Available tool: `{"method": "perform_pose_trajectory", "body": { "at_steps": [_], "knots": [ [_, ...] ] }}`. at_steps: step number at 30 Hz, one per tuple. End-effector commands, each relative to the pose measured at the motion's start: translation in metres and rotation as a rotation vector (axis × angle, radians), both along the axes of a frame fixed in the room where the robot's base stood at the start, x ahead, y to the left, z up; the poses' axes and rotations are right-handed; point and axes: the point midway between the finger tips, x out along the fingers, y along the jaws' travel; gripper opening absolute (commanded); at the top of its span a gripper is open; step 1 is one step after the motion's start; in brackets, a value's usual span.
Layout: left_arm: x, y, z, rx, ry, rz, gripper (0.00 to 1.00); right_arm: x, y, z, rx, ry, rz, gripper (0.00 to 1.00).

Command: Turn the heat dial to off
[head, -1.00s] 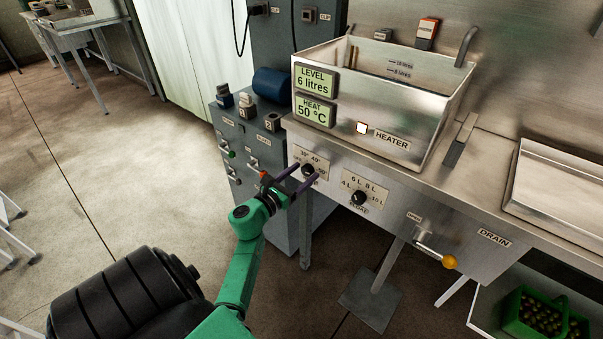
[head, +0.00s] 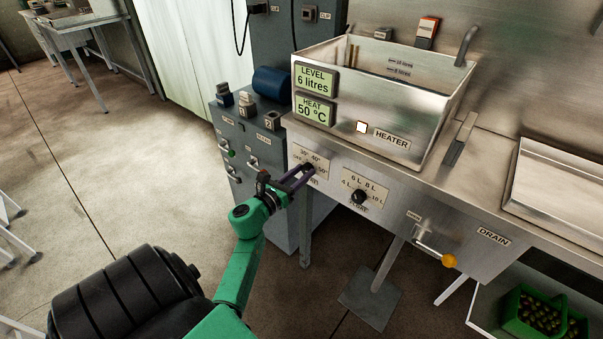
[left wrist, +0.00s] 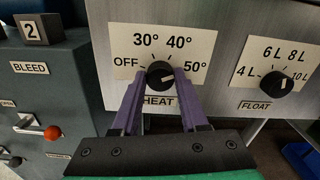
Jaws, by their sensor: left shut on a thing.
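The heat dial (left wrist: 160,73) is a black round knob on a pale plate marked OFF, 30°, 40° and 50°. Its pale mark points right, towards 50°. My left gripper (left wrist: 161,84) has its two purple fingers shut on the dial, one on each side. In the head view the gripper (head: 307,170) comes from the lower left, and its fingers partly cover the dial and plate. The heat display (head: 313,111) reads 50 °C. My right gripper is not in view.
The float dial (head: 359,197) is to the right on the same panel. Further right is a drain lever (head: 436,255) with an orange knob. A metal tank (head: 385,115) with a lit heater lamp (head: 362,127) stands above. A grey cabinet (head: 262,190) is at the left.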

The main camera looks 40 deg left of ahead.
Motion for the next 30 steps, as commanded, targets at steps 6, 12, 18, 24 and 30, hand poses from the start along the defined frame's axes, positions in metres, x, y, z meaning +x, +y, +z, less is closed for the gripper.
{"method": "perform_pose_trajectory", "body": {
  "at_steps": [6, 12, 18, 24, 30],
  "knots": [
    [0.0, 0.0, 0.0, -0.182, -0.002, -0.001, 0.0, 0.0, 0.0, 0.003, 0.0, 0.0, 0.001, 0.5],
    [0.0, 0.001, 0.0, -0.374, -0.006, 0.0, 0.0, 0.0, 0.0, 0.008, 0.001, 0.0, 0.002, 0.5],
    [0.0, 0.002, 0.001, -0.565, -0.011, 0.0, 0.0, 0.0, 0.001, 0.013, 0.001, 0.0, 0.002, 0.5],
    [0.0, 0.002, 0.0, -0.755, -0.014, 0.0, 0.0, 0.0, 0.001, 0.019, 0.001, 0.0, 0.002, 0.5],
    [0.0, 0.003, 0.0, -0.945, -0.019, 0.001, 0.0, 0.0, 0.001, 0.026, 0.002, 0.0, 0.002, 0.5]
  ]
}}
